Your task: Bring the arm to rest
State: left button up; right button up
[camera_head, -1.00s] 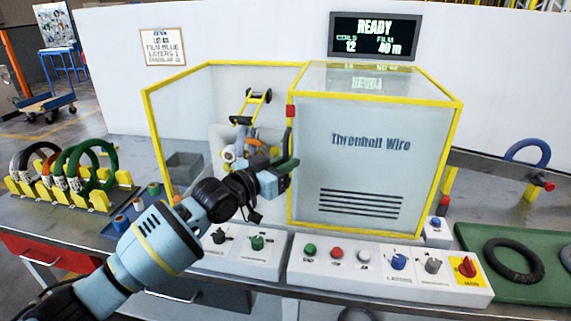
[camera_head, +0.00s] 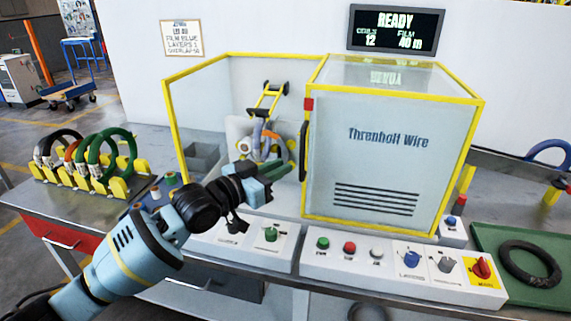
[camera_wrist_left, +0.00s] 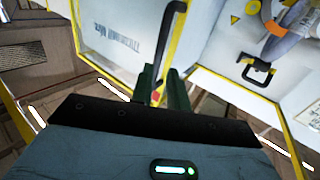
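My left arm reaches in from the lower left. My left gripper (camera_head: 282,170) has green fingers and hangs in front of the wrapping machine, just left of the black handle (camera_head: 303,150). In the left wrist view the fingers (camera_wrist_left: 161,88) stand apart with a gap between them, and the handle (camera_wrist_left: 168,40) shows just beyond the tips. I see nothing held in the gripper. The yellow-framed panel (camera_head: 385,175) lettered "Threnholl Wire" covers the machine's right part. The left bay shows its inner mechanism (camera_head: 262,140). My right gripper is not in view.
A control panel (camera_head: 400,268) with buttons and knobs runs along the front. A rack of coils (camera_head: 85,170) stands at the left. A black coil (camera_head: 530,262) lies on a green mat (camera_head: 490,238) at the right. The display (camera_head: 397,28) reads READY.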

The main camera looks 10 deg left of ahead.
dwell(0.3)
